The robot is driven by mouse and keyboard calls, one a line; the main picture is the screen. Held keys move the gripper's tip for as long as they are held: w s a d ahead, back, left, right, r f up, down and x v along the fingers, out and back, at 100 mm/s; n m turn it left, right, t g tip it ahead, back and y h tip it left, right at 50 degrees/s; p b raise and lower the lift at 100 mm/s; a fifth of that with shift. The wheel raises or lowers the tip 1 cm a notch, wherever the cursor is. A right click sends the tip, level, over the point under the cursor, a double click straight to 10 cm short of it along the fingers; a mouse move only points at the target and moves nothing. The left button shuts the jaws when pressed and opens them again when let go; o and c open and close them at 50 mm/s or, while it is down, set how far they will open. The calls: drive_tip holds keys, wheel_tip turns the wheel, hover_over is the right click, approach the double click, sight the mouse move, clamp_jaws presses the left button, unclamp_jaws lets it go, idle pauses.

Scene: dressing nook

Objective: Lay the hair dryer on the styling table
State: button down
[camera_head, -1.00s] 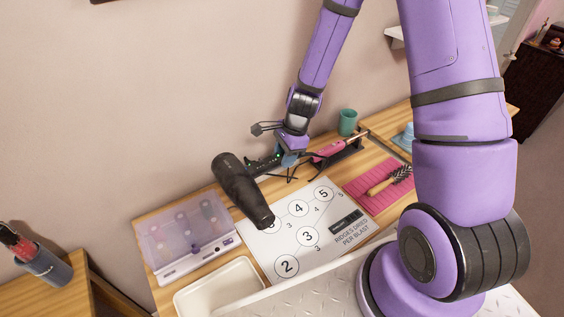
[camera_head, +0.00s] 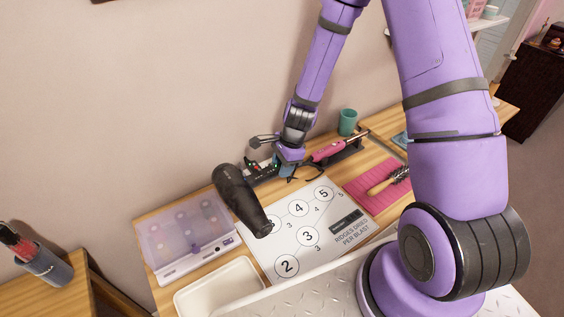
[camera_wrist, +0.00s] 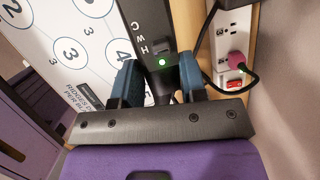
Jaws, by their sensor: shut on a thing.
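The black hair dryer (camera_head: 241,199) is tilted over the left part of the styling table (camera_head: 151,216), its barrel covering the upper left of a white numbered sheet. I cannot tell whether it touches the table. My gripper (camera_head: 276,164) is at its handle end. In the wrist view the blue fingers of my gripper (camera_wrist: 161,80) are shut on the hair dryer's handle (camera_wrist: 152,30), which shows a lit green light and the letters H, W, C. The far end of the handle is hidden by the gripper.
The numbered sheet (camera_head: 286,243) lies below the dryer. A clear-lidded case (camera_head: 184,238) and a cream tray (camera_head: 219,287) are to the left. A pink curling iron (camera_head: 328,151), green cup (camera_head: 347,122) and brush (camera_head: 384,184) on a pink mat are to the right. A power strip (camera_wrist: 229,55) is beside the handle.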

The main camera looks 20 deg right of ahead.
drive_tip(key=shift+f, duration=0.25)
drive_tip(key=c, duration=0.7)
unclamp_jaws()
drive_tip(key=shift+r, duration=0.4)
drive_tip(key=s+d+r+n+t, duration=0.1)
drive_tip(key=s+r+n, duration=0.2)
drive_tip(key=r, duration=0.7)
drive_tip(key=s+d+r+n+h, duration=0.1)
drive_tip(key=s+d+r+n, duration=0.15)
drive_tip(key=r, duration=0.75)
drive_tip(key=s+r+n+t, duration=0.1)
drive_tip(key=s+r+n, duration=0.2)
drive_tip(key=r, duration=0.6)
drive_tip(key=shift+s+d+r+n+t+h, duration=0.45)
drive_tip(key=shift+s+r+n, duration=1.15)
drive_tip(key=shift+s, duration=1)
drive_tip(key=shift+s+d+r+n+t+h, duration=0.2)
drive_tip(key=shift+s+d+r+n+t, duration=0.4)
drive_tip(key=shift+s+r+n, duration=1.2)
drive_tip(key=shift+s+d+r+n+t+h, duration=0.35)
drive_tip(key=shift+s+d+r+n, duration=0.45)
drive_tip(key=shift+s+r, duration=1.85)
